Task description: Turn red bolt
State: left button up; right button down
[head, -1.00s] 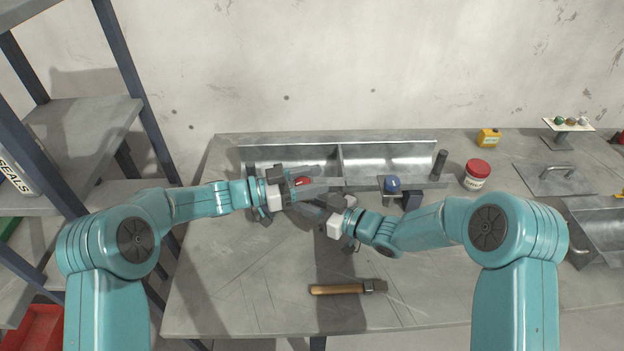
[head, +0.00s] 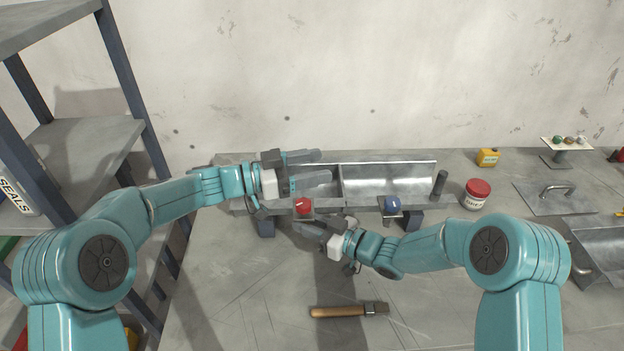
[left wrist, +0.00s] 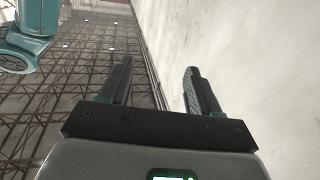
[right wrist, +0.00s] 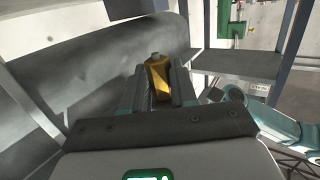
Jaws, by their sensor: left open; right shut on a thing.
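The red bolt (head: 303,205) shows its head at the front edge of the metal trough (head: 390,163), left of a blue bolt (head: 393,204). My left gripper (head: 325,166) is open and empty, above the trough and behind the red bolt, apart from it. In the left wrist view its two fingers (left wrist: 158,75) stand wide apart with nothing between them. My right gripper (head: 309,224) is low in front of the trough, just below the red bolt. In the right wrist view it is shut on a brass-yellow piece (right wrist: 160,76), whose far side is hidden.
A wooden-handled tool (head: 345,311) lies on the front of the workbench (head: 250,290). A red-lidded jar (head: 477,194), a yellow container (head: 488,158) and a plate with a handle (head: 560,187) stand to the right. Shelving (head: 80,150) rises at the left.

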pick_arm(q)
jog(key=shift+r, duration=0.1)
jog(key=n+t+y, duration=0.4)
jog(key=n+t, duration=0.2)
jog(key=t, duration=0.2)
send_near(309, 200)
jog(key=x, duration=1)
jog(key=shift+w+d, duration=0.1)
jog(key=shift+w, duration=0.1)
jog(key=c, duration=1)
